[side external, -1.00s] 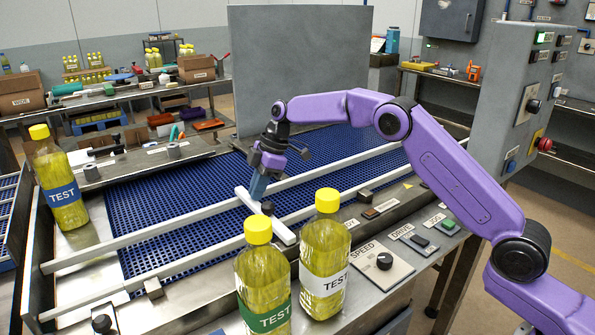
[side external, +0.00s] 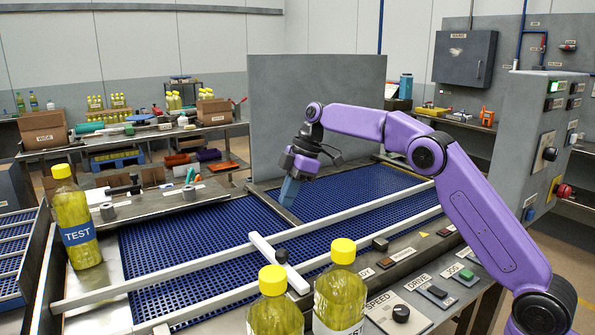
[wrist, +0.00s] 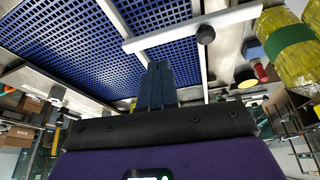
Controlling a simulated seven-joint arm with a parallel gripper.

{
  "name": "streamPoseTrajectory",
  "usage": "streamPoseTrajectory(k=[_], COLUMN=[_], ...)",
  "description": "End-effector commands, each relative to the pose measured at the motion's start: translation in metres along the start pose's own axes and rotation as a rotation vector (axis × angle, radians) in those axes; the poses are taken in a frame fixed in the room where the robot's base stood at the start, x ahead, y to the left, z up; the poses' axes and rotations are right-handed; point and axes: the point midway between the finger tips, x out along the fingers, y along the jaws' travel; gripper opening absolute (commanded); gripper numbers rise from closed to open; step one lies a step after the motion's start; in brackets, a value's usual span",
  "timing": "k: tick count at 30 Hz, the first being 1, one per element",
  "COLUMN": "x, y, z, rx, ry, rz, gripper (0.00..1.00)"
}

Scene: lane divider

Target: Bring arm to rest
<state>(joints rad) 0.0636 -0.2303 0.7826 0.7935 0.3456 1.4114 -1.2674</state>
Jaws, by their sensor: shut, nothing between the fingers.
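My gripper (side external: 289,193) hangs over the far part of the blue perforated conveyor belt (side external: 180,240), fingers shut and empty. In the wrist view, its fingers (wrist: 157,82) are together with the belt beyond them. The white lane divider bar (side external: 268,251) with a black knob (side external: 282,256) lies angled across the near white rail, apart from my gripper and to its front left. The divider also shows in the wrist view (wrist: 180,34). Whether the fingertips touch anything at the belt is not clear; they appear above it.
A blue-labelled TEST bottle (side external: 75,220) stands at the left end. Two yellow-capped bottles (side external: 275,305) (side external: 340,290) stand at the front edge. A grey upright panel (side external: 345,100) stands behind the belt. Control buttons and a speed knob (side external: 401,313) line the right front.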

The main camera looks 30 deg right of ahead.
Motion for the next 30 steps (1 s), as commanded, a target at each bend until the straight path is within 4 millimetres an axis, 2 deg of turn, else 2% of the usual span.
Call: streamPoseTrajectory(k=[1, 6, 13, 22, 26, 30], x=[-0.012, -0.043, -0.060, -0.064, -0.061, -0.055], y=[0.001, 0.001, 0.001, -0.004, -0.023, -0.064], z=[0.000, -0.001, -0.001, -0.005, -0.024, -0.053], rx=[0.000, -0.001, -0.001, 0.011, 0.072, 0.197], ry=[0.002, 0.003, 0.004, 0.002, -0.007, -0.030], rz=[0.005, 0.007, 0.006, 0.002, -0.006, -0.014], gripper=[0.00, 0.00, 0.00, 0.00, 0.00, 0.00])
